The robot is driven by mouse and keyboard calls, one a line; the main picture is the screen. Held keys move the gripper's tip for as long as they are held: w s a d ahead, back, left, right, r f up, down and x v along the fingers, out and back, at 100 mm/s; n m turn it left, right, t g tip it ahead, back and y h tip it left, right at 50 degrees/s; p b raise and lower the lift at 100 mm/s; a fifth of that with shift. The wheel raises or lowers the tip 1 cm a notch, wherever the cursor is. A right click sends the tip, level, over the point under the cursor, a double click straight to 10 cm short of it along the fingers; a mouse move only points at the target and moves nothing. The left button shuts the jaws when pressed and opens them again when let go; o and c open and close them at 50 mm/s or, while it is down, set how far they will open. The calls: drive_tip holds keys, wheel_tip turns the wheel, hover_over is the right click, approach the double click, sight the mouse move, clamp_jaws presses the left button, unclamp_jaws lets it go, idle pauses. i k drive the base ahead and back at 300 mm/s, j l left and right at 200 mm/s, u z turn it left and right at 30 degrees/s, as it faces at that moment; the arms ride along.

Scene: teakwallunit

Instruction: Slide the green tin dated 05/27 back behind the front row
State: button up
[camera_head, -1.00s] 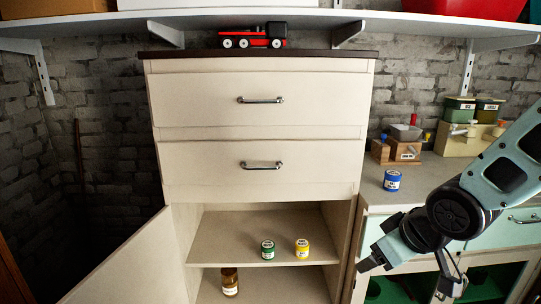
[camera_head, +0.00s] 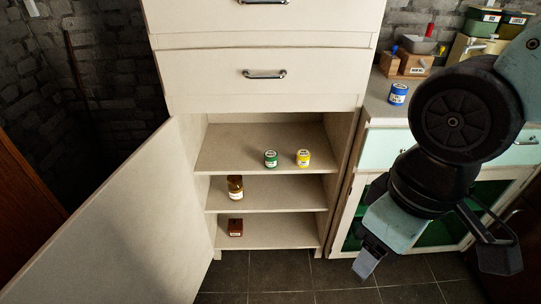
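A small green tin (camera_head: 270,158) with a pale label stands upright on the upper shelf (camera_head: 225,158) of the open cabinet. A yellow tin (camera_head: 303,158) stands to its right, with a small gap between them. Both are near the shelf's front, side by side. The label dates are too small to read. My gripper (camera_head: 366,263) hangs low at the right, outside the cabinet and apart from the tins. One finger shows edge-on, so its opening cannot be made out.
The cabinet door (camera_head: 130,215) is swung open to the left. A brown jar (camera_head: 235,188) stands on the middle shelf and a dark red box (camera_head: 235,227) on the lowest. A blue tin (camera_head: 398,94) stands on the right counter. Shelf room behind the tins looks clear.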

sight(270, 157)
drive_tip(key=i+l+u, duration=0.2)
drive_tip(key=i+l, duration=0.2)
drive_tip(key=u, duration=1.5)
